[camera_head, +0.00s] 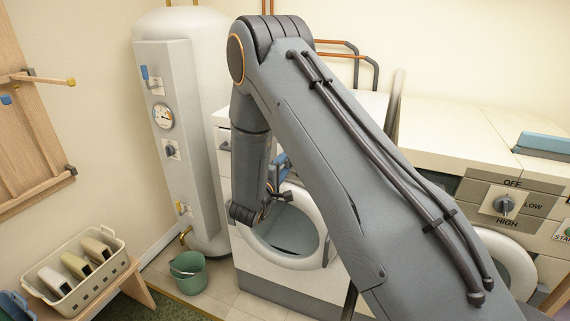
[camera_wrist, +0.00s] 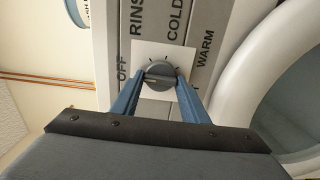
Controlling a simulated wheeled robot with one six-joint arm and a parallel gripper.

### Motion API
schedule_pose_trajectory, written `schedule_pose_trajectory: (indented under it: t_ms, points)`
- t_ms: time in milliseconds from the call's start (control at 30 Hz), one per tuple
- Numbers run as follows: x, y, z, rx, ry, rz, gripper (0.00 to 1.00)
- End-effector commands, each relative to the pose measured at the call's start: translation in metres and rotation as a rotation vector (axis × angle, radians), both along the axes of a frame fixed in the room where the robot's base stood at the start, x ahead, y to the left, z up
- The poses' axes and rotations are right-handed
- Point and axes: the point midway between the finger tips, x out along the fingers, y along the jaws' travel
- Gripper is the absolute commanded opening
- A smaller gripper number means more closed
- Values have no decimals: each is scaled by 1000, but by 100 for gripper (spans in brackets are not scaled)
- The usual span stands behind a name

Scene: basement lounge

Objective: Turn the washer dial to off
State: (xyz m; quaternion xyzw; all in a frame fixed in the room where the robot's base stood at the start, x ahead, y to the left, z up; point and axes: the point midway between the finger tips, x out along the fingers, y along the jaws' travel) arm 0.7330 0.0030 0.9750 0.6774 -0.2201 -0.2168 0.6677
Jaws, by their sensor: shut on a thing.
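In the wrist view, the washer's grey dial (camera_wrist: 159,76) sits on a white plate, with the labels OFF, RINSE, COLD and WARM around it. A short light mark on the dial seems to point left, towards the OFF side; its exact alignment is hard to tell. My gripper (camera_wrist: 160,84) is shut on the dial, with one blue finger on each side. In the head view, the white washer (camera_head: 254,262) stands behind my arm with its round door below my wrist. My gripper's blue part (camera_head: 281,161) shows only partly there, and my arm hides the dial.
A second machine at right has its own OFF, LOW, HIGH knob (camera_head: 503,205). A white tank with a grey panel (camera_head: 176,125) stands left of the washer. A green bucket (camera_head: 188,273) and a basket (camera_head: 75,267) are at lower left. Copper pipes run along the wall.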

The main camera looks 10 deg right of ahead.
Motion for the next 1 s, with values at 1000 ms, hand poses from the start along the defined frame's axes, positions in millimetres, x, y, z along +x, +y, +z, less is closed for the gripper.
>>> schedule_pose_trajectory:
  t_ms: [1000]
  points:
    - [-2,1,-1,-24,18,0,57]
